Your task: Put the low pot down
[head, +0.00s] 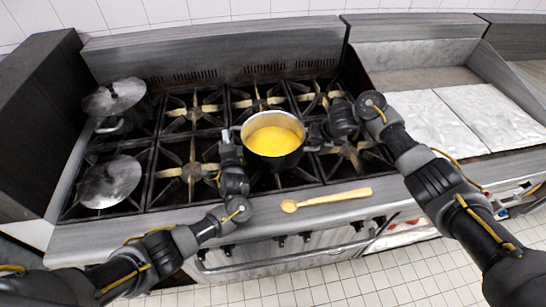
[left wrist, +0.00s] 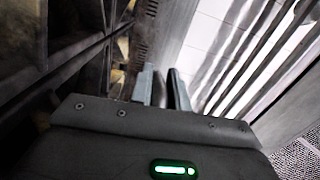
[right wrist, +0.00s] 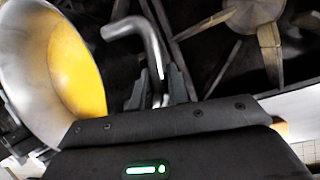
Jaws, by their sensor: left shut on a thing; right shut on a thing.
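The low pot (head: 270,158) is dark outside with a pale rim and holds yellow contents. It is level, over the middle of the stove, and I cannot tell whether its base touches the grate. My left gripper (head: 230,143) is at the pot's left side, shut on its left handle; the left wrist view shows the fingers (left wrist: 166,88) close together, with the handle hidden. My right gripper (head: 314,138) is shut on the right handle, a bent metal bar (right wrist: 150,42) between its fingers (right wrist: 158,92). The pot's inside shows at left in the right wrist view (right wrist: 75,70).
The black stove grates (head: 185,172) surround the pot, with several free burners. Two pots with grey lids (head: 113,97) (head: 110,182) stand at the left. A wooden spoon (head: 325,200) lies on the front ledge. A pale counter (head: 440,120) is at the right.

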